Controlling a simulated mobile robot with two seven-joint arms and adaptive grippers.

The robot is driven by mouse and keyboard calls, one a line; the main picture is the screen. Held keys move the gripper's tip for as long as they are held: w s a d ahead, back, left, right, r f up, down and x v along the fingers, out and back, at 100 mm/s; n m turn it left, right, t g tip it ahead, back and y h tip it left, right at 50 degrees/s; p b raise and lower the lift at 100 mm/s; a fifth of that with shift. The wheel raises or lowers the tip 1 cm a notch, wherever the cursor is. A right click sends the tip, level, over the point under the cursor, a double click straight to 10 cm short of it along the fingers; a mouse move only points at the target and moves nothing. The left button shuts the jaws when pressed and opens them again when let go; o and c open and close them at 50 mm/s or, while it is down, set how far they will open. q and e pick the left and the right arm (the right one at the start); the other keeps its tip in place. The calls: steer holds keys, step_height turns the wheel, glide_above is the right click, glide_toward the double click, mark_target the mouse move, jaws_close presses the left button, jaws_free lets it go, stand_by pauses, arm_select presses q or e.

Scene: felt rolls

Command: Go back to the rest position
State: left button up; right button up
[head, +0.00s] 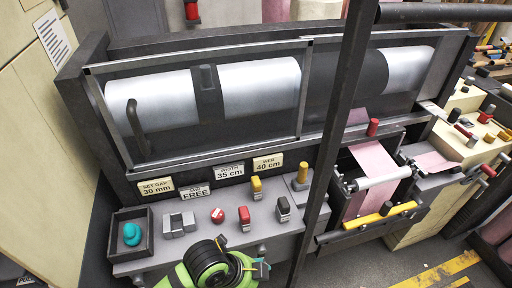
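A green and black part of my arm (212,268) shows at the bottom edge, in front of the grey control ledge. I take it as my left arm, since it comes in left of the middle. A small dark piece with a yellow mark (259,270) at its right end may belong to the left gripper (255,270). Its fingers are too small and too hidden to tell whether they are open or shut, and I see nothing clearly held. My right gripper is not in view.
A machine with silvery rollers (260,85) behind a framed guard stands ahead. Its ledge (290,228) carries knobs and a dark tray (113,238) with a teal object (132,234). A dark post (335,140) crosses the view. Pink felt (372,165) hangs right.

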arm_select(q)
steer(key=s+a+n+t+y, duration=0.1)
steer(key=s+a+n+y, duration=0.25)
steer(key=a+n, duration=0.7)
steer(key=s+a+n+y, duration=0.2)
steer(key=s+a+n, duration=0.3)
steer(key=a+n, duration=0.6)
step_height(320, 180, down, 27)
steer(key=s+d+b, duration=0.2)
steer(key=b, duration=0.1)
steer(key=s+a+f+g+b, duration=0.1)
steer(key=s+a+f+g, duration=0.1)
steer(key=s+f, duration=1.3)
steer(key=shift+s+a, duration=0.35)
steer(key=shift+a, duration=0.25)
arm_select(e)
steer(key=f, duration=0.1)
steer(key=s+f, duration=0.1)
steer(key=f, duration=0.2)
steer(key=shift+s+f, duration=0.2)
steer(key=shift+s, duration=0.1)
arm_select(q)
steer(key=shift+f+h, duration=0.1)
steer(key=shift+h, duration=0.15)
